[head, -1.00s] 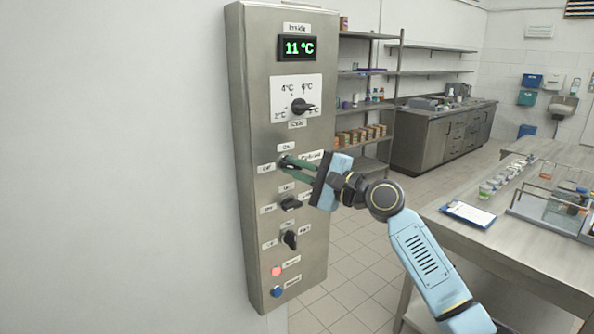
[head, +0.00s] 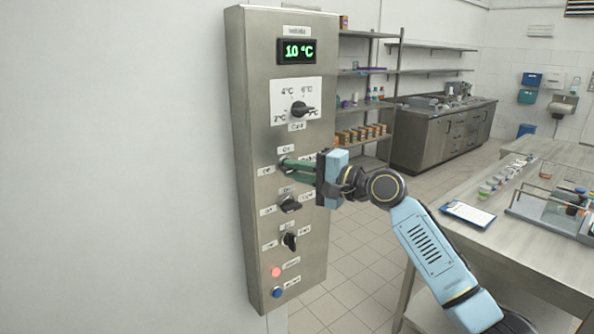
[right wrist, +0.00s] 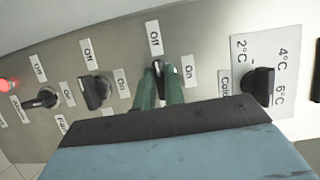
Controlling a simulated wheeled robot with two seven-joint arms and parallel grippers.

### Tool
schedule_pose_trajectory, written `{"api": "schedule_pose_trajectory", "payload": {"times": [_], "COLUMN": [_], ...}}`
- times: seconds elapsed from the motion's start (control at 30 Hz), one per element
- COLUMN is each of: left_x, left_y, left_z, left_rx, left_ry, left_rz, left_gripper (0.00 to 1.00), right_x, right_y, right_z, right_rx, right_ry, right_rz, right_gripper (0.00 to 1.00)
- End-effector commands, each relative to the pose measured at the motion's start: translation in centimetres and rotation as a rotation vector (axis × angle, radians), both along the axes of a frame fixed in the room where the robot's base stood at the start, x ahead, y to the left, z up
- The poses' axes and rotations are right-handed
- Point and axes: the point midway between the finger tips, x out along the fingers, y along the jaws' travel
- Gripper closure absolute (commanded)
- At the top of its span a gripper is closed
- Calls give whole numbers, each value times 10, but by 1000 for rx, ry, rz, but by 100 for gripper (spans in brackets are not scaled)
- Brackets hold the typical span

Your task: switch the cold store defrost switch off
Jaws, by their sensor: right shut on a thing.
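A steel control panel (head: 255,120) hangs on the wall with several black rotary switches. My right gripper (head: 283,167) is shut on the upper on/off switch, below the temperature dial. In the right wrist view its green fingers (right wrist: 161,84) straddle the black switch knob (right wrist: 158,67), which seems to point toward the "Off" label (right wrist: 154,43). The "On" label (right wrist: 187,70) is beside it. The switch's name label is covered by the gripper, so I cannot read whether it says defrost. My left gripper is not in view.
Below are a middle switch (head: 290,204), a lower switch (head: 289,241), a lit red lamp (head: 276,271) and a blue button (head: 277,292). Above are the temperature dial (head: 301,108) and a display (head: 296,51) reading 10 °C. A steel table (head: 530,250) stands at right.

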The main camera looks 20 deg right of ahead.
Motion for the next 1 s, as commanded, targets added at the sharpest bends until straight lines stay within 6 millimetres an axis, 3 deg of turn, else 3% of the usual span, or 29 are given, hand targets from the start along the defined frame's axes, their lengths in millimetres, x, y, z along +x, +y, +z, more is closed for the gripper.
{"api": "schedule_pose_trajectory", "payload": {"times": [0.13,0.17,0.33,0.7,1.0], "left_x": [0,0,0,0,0], "left_y": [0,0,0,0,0], "left_z": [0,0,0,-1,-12], "left_rx": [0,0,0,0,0], "left_ry": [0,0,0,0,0], "left_rz": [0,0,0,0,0], "left_gripper": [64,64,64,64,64], "right_x": [0,0,0,-5,-48], "right_y": [0,0,0,-5,-45], "right_z": [-2,-2,-1,-1,-3], "right_rx": [-5,-5,-4,-1,-6], "right_ry": [1,1,1,0,0], "right_rz": [1,1,0,-1,-3], "right_gripper": [100,88,67,67,67]}}
